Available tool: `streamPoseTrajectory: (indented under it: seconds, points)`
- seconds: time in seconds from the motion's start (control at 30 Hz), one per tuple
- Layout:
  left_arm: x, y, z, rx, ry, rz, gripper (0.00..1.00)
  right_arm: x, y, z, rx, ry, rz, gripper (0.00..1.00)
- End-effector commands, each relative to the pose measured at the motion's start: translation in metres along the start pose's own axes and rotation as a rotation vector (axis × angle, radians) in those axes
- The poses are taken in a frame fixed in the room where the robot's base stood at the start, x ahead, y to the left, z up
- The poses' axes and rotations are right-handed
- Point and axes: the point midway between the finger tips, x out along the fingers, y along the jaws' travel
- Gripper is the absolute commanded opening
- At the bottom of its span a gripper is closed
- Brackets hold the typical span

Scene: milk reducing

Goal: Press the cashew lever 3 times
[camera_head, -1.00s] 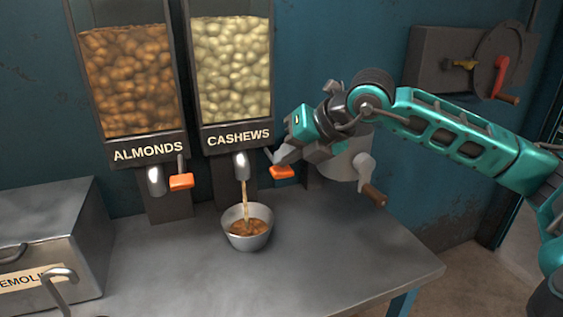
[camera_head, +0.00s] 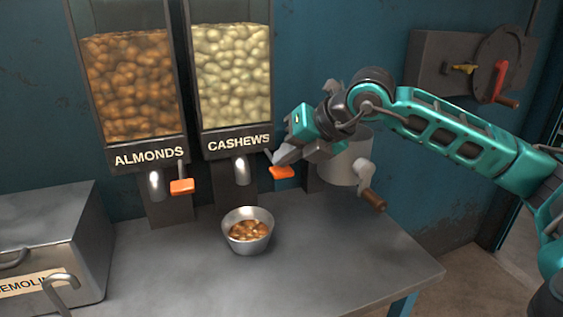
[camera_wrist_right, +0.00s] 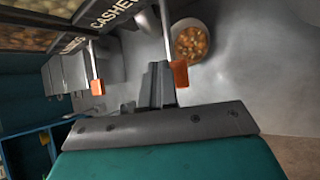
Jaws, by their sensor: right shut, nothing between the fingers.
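The cashew dispenser (camera_head: 231,75) stands against the wall, full of pale nuts and labelled CASHEWS. Its orange lever (camera_head: 283,172) sticks out at the right of its spout (camera_head: 243,170); the lever also shows in the right wrist view (camera_wrist_right: 180,73). My right gripper (camera_head: 278,160) is shut and empty, its tips at the lever; I cannot tell whether they touch it. A metal bowl (camera_head: 234,238) with brown and some pale nuts stands below the cashew spout. No stream falls from the spout. My left gripper is not in view.
The almond dispenser (camera_head: 130,85) with its own orange lever (camera_head: 182,186) stands to the left. A grey grinder with a crank (camera_head: 345,165) is behind my right gripper. A metal box (camera_head: 45,240) sits at the left. The table (camera_head: 330,255) is clear at the front right.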

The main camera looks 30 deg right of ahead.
Motion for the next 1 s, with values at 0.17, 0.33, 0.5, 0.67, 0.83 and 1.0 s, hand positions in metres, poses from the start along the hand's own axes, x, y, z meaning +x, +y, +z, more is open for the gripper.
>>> streamPoseTrajectory:
  seconds: [0.17,0.33,0.5,0.67,0.83,1.0]
  points:
    - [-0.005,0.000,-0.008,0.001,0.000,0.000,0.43,-0.009,0.007,0.007,0.000,0.001,0.001,0.00]
    - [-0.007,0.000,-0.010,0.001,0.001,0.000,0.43,-0.012,0.009,0.009,0.000,0.001,0.001,0.00]
    - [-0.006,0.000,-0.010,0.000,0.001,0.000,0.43,-0.012,0.009,0.009,0.000,-0.001,0.001,0.00]
    - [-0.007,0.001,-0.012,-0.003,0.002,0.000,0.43,-0.014,0.010,0.011,0.000,-0.002,0.001,0.00]
    - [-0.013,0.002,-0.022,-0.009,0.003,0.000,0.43,-0.024,0.018,0.018,0.000,-0.002,0.002,0.00]
    - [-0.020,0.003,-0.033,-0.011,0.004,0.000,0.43,-0.037,0.027,0.027,0.000,-0.003,0.002,0.00]
